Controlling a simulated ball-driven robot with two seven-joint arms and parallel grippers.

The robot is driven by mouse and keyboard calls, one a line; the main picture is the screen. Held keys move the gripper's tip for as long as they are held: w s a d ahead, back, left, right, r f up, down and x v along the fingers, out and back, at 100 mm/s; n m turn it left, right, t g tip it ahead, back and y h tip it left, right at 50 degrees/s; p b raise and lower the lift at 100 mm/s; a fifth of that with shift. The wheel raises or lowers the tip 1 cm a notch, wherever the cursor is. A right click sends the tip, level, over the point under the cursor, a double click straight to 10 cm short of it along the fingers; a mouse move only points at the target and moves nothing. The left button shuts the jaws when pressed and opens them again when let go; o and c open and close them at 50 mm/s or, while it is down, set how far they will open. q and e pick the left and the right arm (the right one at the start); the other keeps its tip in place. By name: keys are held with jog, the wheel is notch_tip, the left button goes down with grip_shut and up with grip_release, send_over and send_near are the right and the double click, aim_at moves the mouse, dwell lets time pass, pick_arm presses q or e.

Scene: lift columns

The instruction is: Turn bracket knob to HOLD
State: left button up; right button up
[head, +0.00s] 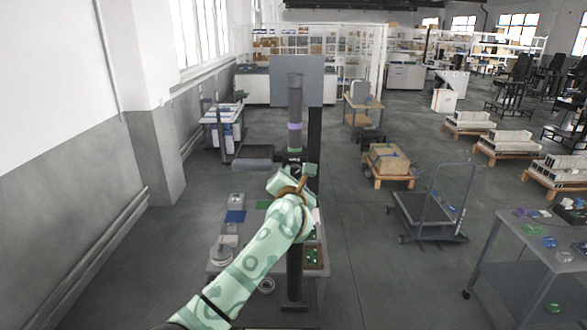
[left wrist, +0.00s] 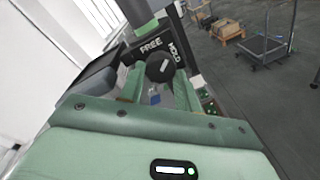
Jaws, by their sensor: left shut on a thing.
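The bracket knob (left wrist: 160,68) is round and black with a short pale mark on its face. It shows in the left wrist view, in front of a dark bracket plate (left wrist: 133,54) lettered FREE on the left and HOLD on the right. Which word the pale mark points to is hard to tell. My left gripper (left wrist: 158,82) is shut on the knob, with a green finger on either side. In the head view my left gripper (head: 297,176) is at the dark lift column (head: 295,105), and its hand hides the knob. My right gripper is not in view.
A bench (head: 217,266) with small parts stands around the column's lower part. A grey panel (head: 296,80) is at the column's top. To the right are a trolley (head: 420,213), a boxed pallet (head: 388,160) and a table (head: 530,240). Floor between them is open.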

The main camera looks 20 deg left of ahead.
pick_arm(q)
jog(key=m, duration=0.2)
jog(key=shift+r+m, duration=0.15)
jog(key=shift+m, duration=0.25)
jog(key=m, duration=0.4)
jog(key=shift+m+y, duration=0.3)
jog(key=o, duration=1)
jog(key=shift+d, duration=0.1)
jog(key=b+v, duration=0.1)
jog(key=v, duration=0.7)
jog(key=b+v, duration=0.1)
jog(key=v, duration=0.7)
jog(key=shift+s+d+r, duration=0.1)
jog(key=shift+s+r, duration=0.05)
jog(key=shift+r, duration=0.1)
